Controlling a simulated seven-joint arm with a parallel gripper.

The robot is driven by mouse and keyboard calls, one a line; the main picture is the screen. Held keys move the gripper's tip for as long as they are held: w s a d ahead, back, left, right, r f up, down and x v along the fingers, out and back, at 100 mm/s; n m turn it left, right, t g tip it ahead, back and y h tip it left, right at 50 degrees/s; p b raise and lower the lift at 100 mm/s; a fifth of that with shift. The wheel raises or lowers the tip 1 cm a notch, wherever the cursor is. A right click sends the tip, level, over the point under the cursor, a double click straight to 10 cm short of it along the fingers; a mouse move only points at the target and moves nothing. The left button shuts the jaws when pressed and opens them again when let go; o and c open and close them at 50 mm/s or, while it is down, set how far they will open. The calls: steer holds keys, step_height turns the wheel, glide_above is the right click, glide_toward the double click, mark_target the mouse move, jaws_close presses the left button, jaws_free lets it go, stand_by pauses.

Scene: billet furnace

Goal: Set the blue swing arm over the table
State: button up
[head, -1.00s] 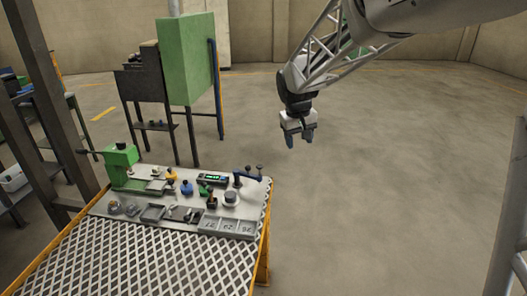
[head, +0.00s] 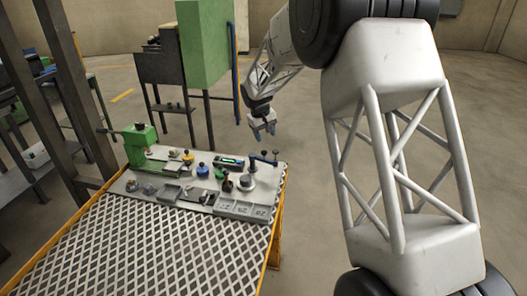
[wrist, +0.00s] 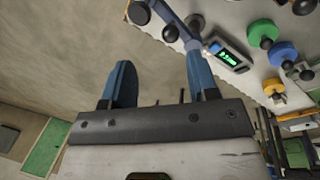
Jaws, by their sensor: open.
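The blue swing arm (head: 263,161) stands at the far right corner of the table (head: 150,240), reaching right toward the table's edge, with dark knobs on it. In the wrist view the blue swing arm (wrist: 172,16) crosses the top, with dark balls beside it. My gripper (head: 264,135) hangs just behind and above the swing arm in the head view, fingers pointing down. In the wrist view my gripper (wrist: 158,62) has its two blue fingers wide apart with nothing between them. The right finger's tip lies close to the swing arm in the picture; I cannot tell whether they touch.
A display box (head: 230,161) with green digits sits left of the swing arm. A green panel (head: 205,45) stands behind.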

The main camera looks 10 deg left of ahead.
steer(key=shift+w+a+f, duration=0.25)
steer(key=shift+a+f, duration=0.25)
steer(key=shift+a, duration=0.05)
steer(key=shift+w+a+f, duration=0.25)
steer(key=shift+a+f, duration=0.2)
steer(key=shift+a, duration=0.05)
steer(key=shift+w+d+f, duration=0.15)
steer(key=shift+d+f, duration=0.05)
steer(key=shift+f, duration=1.05)
steer(key=shift+w+d+f, duration=0.2)
steer(key=shift+f, duration=1.1)
steer(key=shift+w+d+f, duration=0.15)
steer(key=shift+d+f, duration=0.05)
steer(key=shift+f, duration=1.05)
steer(key=shift+c, duration=0.4)
jaws_close()
